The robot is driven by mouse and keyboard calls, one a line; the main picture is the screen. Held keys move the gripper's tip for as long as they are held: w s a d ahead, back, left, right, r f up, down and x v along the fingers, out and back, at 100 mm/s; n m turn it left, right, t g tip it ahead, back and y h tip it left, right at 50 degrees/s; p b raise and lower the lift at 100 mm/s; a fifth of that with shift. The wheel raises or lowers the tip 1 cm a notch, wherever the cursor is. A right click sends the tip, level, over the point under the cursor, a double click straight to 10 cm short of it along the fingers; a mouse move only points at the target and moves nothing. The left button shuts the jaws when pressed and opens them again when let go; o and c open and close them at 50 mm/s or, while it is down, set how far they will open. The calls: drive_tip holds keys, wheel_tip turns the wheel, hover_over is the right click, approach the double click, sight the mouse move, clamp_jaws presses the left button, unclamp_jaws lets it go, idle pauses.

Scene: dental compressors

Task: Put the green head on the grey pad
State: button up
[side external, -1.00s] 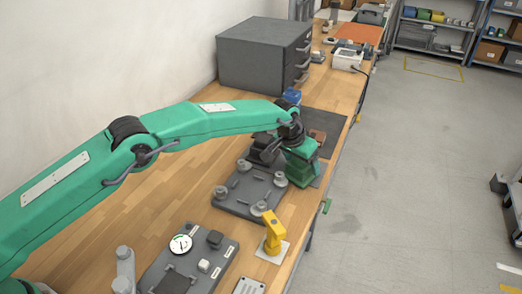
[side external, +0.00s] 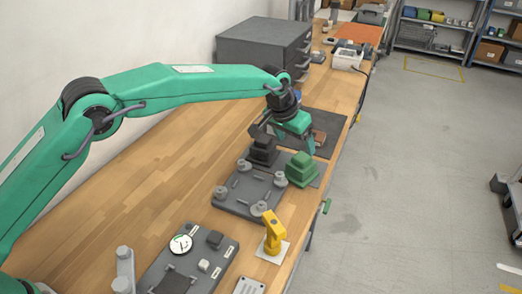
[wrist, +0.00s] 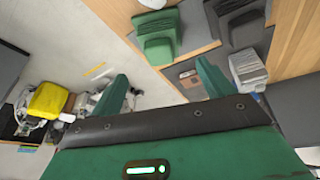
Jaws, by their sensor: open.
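The green head (side external: 301,170) is a stepped green block. It stands upright near the table's right edge, on a grey pad (side external: 318,178) as far as I can tell. It also shows at the top of the wrist view (wrist: 157,36). A similar black head (side external: 263,150) stands to its left. My gripper (side external: 284,138) is open and empty, up and behind the green head and apart from it. Its two green fingers show spread in the wrist view (wrist: 164,85). The pad is partly hidden by the heads.
A grey fixture plate (side external: 250,193) with round posts lies just in front of the heads. A yellow part (side external: 272,232) stands on a white square. A dark mat (side external: 328,125) with a brown piece (side external: 318,137) lies behind. The left of the table is bare wood.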

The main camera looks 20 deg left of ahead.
drive_tip(key=shift+v, duration=1.15)
drive_tip(key=shift+r, duration=0.1)
drive_tip(key=s+a+r+n, duration=0.1)
drive_tip(key=s+a+r, duration=0.65)
drive_tip(key=a, duration=0.25)
drive_tip(key=s+a+r+n, duration=0.1)
drive_tip(key=s+a+r, duration=0.6)
drive_tip(key=a+r, duration=0.15)
drive_tip(key=s+a+f, duration=0.2)
drive_tip(key=s+a, duration=0.2)
drive_tip(key=s, duration=0.4)
drive_tip(key=s+a+f+n+t+y, duration=0.1)
drive_tip(key=s+a, duration=0.3)
drive_tip(key=s, duration=0.4)
drive_tip(key=s+a+f+y, duration=0.1)
drive_tip(key=s+a, duration=0.3)
drive_tip(key=s, duration=0.4)
drive_tip(key=shift+s+a+f+n+t, duration=0.2)
drive_tip(key=shift+s+f+n+t, duration=0.15)
drive_tip(key=shift+f, duration=0.55)
